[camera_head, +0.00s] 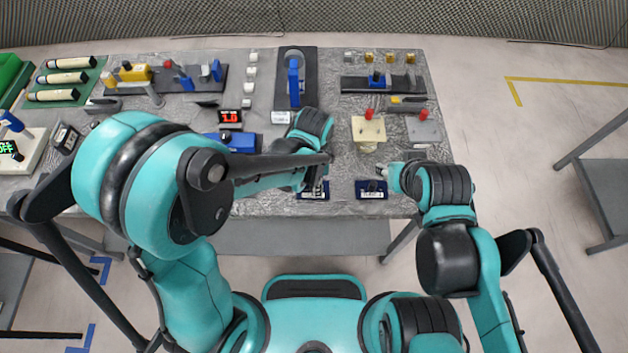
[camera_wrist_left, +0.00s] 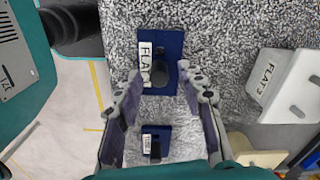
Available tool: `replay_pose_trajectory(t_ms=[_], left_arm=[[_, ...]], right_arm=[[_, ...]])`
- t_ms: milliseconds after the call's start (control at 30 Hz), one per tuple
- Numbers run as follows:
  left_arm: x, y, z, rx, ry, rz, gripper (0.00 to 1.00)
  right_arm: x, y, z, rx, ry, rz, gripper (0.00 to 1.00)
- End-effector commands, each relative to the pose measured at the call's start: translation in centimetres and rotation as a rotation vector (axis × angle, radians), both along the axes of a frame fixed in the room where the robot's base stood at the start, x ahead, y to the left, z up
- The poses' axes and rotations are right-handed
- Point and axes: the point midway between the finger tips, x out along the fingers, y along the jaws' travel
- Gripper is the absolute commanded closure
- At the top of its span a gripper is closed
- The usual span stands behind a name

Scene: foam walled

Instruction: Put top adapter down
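A dark blue adapter block (camera_wrist_left: 172,42) with a white label and a dark round post lies between my left fingertips in the left wrist view. The fingertips of my left gripper (camera_wrist_left: 159,78) press against its two sides. In the head view this adapter (camera_head: 315,195) shows at the table's front edge, under my left gripper (camera_head: 318,180). A second blue adapter block (camera_head: 371,194) rests to its right; it looks smaller in the left wrist view (camera_wrist_left: 148,131). My right gripper (camera_head: 384,170) is just behind this second block; its fingers are too small to read.
A beige block (camera_head: 367,132) stands behind the right adapter. A white labelled block (camera_wrist_left: 285,85) lies right of my left gripper in the wrist view. Tools and fixtures fill the back of the grey table (camera_head: 340,205). My left arm hides part of the table.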

Motion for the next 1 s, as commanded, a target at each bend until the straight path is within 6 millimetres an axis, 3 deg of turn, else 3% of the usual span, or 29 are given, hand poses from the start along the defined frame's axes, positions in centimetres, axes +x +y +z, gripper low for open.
replay_pose_trajectory(t_ms=[267,367,700,1000], left_arm=[[0.0,0.0,0.5,0.0,0.0,0.0,0.61],[0.0,0.0,1.9,0.0,0.0,0.0,0.61],[-0.1,0.0,9.4,0.0,0.0,0.0,0.61],[0.0,0.0,12.3,0.0,0.0,0.0,0.61]], right_arm=[[0.0,0.0,0.5,0.0,0.0,0.0,0.59],[0.0,0.0,1.0,0.0,0.0,0.0,0.59],[0.0,0.0,3.4,0.0,0.0,0.0,0.59],[0.0,0.0,4.1,0.0,0.0,0.0,0.59]])
